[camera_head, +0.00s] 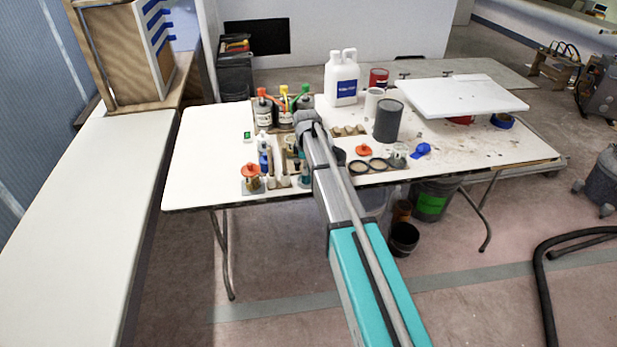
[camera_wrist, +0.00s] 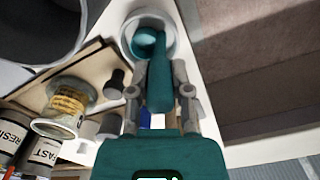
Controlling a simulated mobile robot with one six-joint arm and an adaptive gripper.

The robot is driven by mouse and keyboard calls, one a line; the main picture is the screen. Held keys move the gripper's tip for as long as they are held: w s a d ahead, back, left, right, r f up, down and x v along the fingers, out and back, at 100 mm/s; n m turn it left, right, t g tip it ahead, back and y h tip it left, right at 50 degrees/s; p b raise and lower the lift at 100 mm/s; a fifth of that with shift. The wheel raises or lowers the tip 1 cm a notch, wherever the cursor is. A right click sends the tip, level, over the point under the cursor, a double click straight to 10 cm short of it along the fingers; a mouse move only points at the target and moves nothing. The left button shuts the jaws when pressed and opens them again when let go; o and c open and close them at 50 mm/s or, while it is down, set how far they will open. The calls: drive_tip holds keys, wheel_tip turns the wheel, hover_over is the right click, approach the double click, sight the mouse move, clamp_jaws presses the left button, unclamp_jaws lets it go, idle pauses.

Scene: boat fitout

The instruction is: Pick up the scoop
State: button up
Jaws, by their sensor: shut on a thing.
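The scoop (camera_wrist: 158,85) is teal, with a long handle and a rounded bowl end. In the wrist view its bowl end lies over or inside a round, pale-rimmed cup (camera_wrist: 168,50) near the top; I cannot tell whether it touches the cup. My gripper (camera_wrist: 159,93) has its grey fingers on both sides of the handle and is shut on it. In the head view my arm reaches over the white table and hides most of the gripper; the scoop cannot be made out there.
The white table (camera_head: 200,165) holds bottles with coloured tops (camera_head: 264,110), a white jug (camera_head: 341,80), a dark grey can (camera_head: 388,120) and a white board (camera_head: 455,95). Close to the gripper stand a labelled jar (camera_wrist: 62,105) and a large grey container (camera_wrist: 40,30). The table's left end is clear.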

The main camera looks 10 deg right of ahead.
drive_tip(key=shift+r, duration=0.15)
clamp_jaws()
wheel_tip(320, 180, up, 2)
drive_tip(key=shift+r+p, duration=0.1)
drive_tip(key=shift+p, duration=1.15)
drive_tip(key=s+d+r+p, duration=0.1)
drive_tip(key=s+r+p, duration=0.9)
drive_tip(key=s, duration=0.4)
drive_tip(key=shift+d+r, duration=0.25)
drive_tip(key=shift+d, duration=0.15)
